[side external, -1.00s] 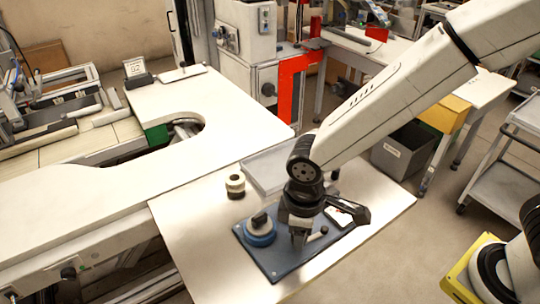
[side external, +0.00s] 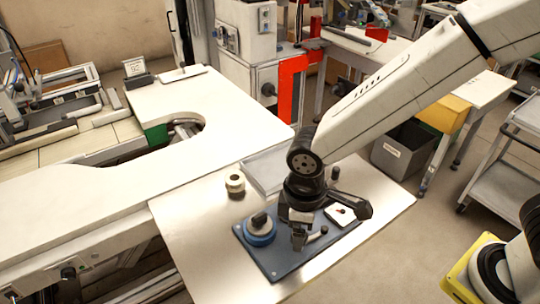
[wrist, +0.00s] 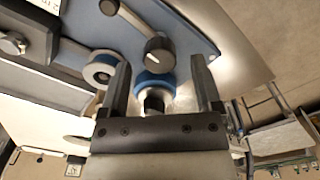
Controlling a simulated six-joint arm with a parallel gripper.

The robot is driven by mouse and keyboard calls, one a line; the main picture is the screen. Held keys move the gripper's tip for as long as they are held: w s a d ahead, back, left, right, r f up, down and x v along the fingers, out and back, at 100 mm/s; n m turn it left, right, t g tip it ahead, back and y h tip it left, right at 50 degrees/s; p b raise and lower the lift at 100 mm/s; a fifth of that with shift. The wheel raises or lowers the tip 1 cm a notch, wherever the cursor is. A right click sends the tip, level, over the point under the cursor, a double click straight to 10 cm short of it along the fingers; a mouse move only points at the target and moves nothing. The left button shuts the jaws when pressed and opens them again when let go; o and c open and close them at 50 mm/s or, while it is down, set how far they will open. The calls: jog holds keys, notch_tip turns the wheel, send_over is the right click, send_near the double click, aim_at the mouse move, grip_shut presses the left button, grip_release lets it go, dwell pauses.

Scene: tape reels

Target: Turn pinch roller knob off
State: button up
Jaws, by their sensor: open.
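A blue-grey plate (side external: 283,262) lies on the table. At its left is a round blue base with a black knob (side external: 260,221). A short lever with a dark end (side external: 323,230) is right of my gripper (side external: 299,246), and a white dial plate with a red mark (side external: 341,214) is further right. My gripper is open and low over the plate's middle. In the wrist view, my gripper (wrist: 161,80) has a lever's dark knob (wrist: 158,51) near its tips and a silver cylinder with a blue ring (wrist: 153,84) showing between its fingers. I cannot tell which is the pinch roller knob.
A cream and dark reel (side external: 235,184) stands on the table (side external: 185,222) behind the plate. A shallow grey tray (side external: 266,172) is behind my gripper. A dark upright post (side external: 335,173) is at the back. The table's left front is clear.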

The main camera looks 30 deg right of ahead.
jog(key=shift+r, duration=3.25)
jog(key=shift+w+d+f, duration=0.15)
jog(key=shift+w+d, duration=0.05)
jog(key=shift+d, duration=0.4)
jog(key=d+f+m, duration=0.1)
jog(key=d, duration=0.2)
jog(key=d+f+m+t, duration=0.1)
jog(key=d+m, duration=0.1)
jog(key=d, duration=0.2)
jog(key=w+d+m, duration=0.1)
jog(key=d, duration=0.2)
jog(key=shift+d+f+m, duration=0.25)
jog(key=shift+f+m, duration=0.05)
jog(key=shift+f, duration=0.1)
jog(key=s+d+m, duration=0.1)
jog(key=d, duration=0.2)
jog(key=d+f+m+t, duration=0.1)
jog(key=d+m, duration=0.1)
jog(key=d, duration=0.1)
jog(key=s+d+f+m, duration=0.1)
jog(key=d, duration=0.2)
jog(key=shift+s+d+f+t, duration=0.25)
jog(key=shift+s+d+t, duration=0.05)
jog(key=shift+s+d, duration=0.05)
